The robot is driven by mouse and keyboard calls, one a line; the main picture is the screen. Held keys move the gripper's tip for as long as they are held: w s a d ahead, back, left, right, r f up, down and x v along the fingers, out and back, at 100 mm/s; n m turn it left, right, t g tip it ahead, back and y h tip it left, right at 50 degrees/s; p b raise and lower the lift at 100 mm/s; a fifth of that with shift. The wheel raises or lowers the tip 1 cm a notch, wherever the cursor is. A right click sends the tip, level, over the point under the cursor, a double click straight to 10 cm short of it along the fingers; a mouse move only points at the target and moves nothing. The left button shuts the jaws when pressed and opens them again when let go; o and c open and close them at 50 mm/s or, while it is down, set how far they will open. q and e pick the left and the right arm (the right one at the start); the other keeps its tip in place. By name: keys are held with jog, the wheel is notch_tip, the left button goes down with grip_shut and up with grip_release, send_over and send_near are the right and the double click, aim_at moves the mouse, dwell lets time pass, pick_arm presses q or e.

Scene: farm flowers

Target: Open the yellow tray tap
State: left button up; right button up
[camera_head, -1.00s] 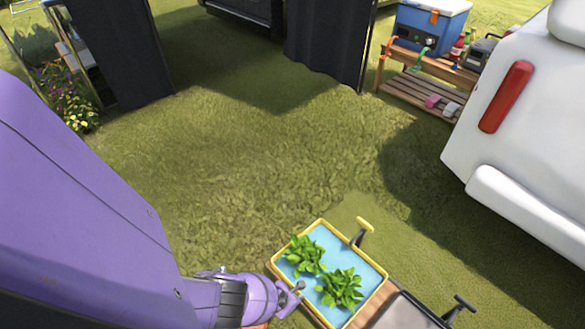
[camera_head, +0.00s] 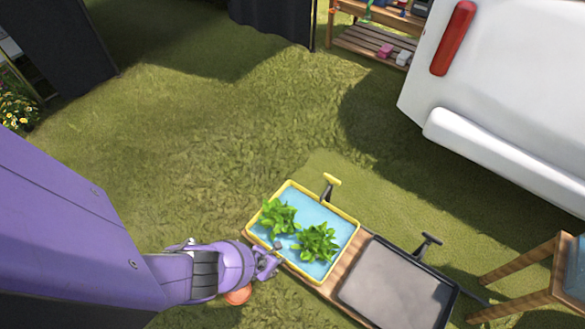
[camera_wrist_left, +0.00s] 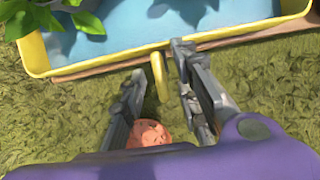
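The yellow tray (camera_head: 347,236) holds blue water and two leafy green plants (camera_head: 316,243). It sits on a wooden stand. In the left wrist view the tray's yellow wall (camera_wrist_left: 112,58) runs across the top. A yellow curved tap-like piece (camera_wrist_left: 159,76) sticks out below that wall. A yellow T-shaped handle (camera_head: 331,180) stands at the tray's far side. My left gripper (camera_head: 276,260) is at the tray's near side. In the left wrist view its fingers (camera_wrist_left: 158,62) are apart, with the yellow piece between them; contact is not clear. My right gripper is not in view.
A terracotta pot (camera_head: 238,294) is on the grass below my left gripper. A black tray (camera_head: 396,290) with its own handle is right of the yellow tray. A wooden stool (camera_head: 520,302) and a white vehicle (camera_head: 510,95) are at right. Open grass lies left.

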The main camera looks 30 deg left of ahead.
pick_arm(q)
jog(key=shift+a+m, duration=0.1)
jog(key=shift+m, duration=0.2)
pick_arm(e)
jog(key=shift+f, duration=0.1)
